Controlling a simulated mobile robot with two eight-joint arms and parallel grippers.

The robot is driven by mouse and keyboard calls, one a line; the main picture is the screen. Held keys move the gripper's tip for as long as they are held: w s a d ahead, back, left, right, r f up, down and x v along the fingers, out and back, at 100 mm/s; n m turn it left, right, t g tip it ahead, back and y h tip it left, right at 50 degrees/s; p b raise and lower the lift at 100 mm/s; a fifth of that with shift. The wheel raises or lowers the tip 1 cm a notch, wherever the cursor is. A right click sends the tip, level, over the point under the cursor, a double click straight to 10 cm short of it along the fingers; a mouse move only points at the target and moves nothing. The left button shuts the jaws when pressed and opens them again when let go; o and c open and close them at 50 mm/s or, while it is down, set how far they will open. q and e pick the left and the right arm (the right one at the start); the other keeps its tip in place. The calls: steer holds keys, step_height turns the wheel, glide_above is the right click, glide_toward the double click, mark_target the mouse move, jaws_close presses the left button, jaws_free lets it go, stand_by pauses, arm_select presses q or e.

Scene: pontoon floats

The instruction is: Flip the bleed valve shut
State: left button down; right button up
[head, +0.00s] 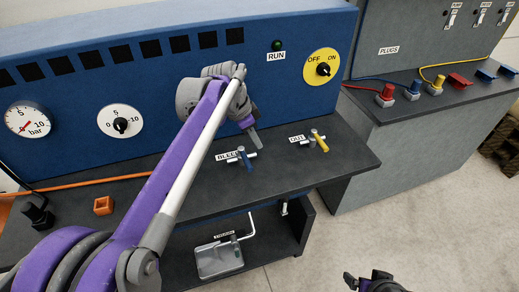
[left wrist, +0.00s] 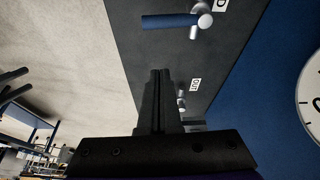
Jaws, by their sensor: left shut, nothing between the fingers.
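The bleed valve (head: 247,161) has a blue lever and a silver body, and sits on the dark bench top beside its BLEED label. Its lever points toward the bench's front edge, across the silver pipe. In the left wrist view the blue lever (left wrist: 170,21) lies near the top edge. My left gripper (head: 256,138) is shut and empty, just behind and right of the valve in the head view, apart from the lever as far as I can see. Its shut fingers (left wrist: 158,78) also show in the left wrist view. My right gripper (head: 372,284) is partly cut off at the bottom edge.
A valve with a yellow lever (head: 320,143) stands to the right, labelled OUT. The blue panel (head: 180,75) behind carries gauges and an OFF/ON knob (head: 323,68). An orange block (head: 103,205) sits at left. A tray (head: 219,260) is on the lower shelf.

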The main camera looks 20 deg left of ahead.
arm_select(q)
steer(key=v, duration=0.3)
steer(key=shift+a+r, duration=0.1)
steer(key=shift+r, duration=0.25)
steer(key=shift+s, duration=0.2)
steer(key=s+f+n+t+y, duration=0.1)
steer(key=s+f+n, duration=0.4)
steer(key=s+f, duration=0.3)
steer(key=s+f+n+t+y, duration=0.2)
steer(key=s+f+n, duration=0.3)
steer(key=s+f, duration=0.4)
steer(key=s, duration=0.7)
steer(key=shift+s+a, duration=0.1)
steer(key=shift+a, duration=0.05)
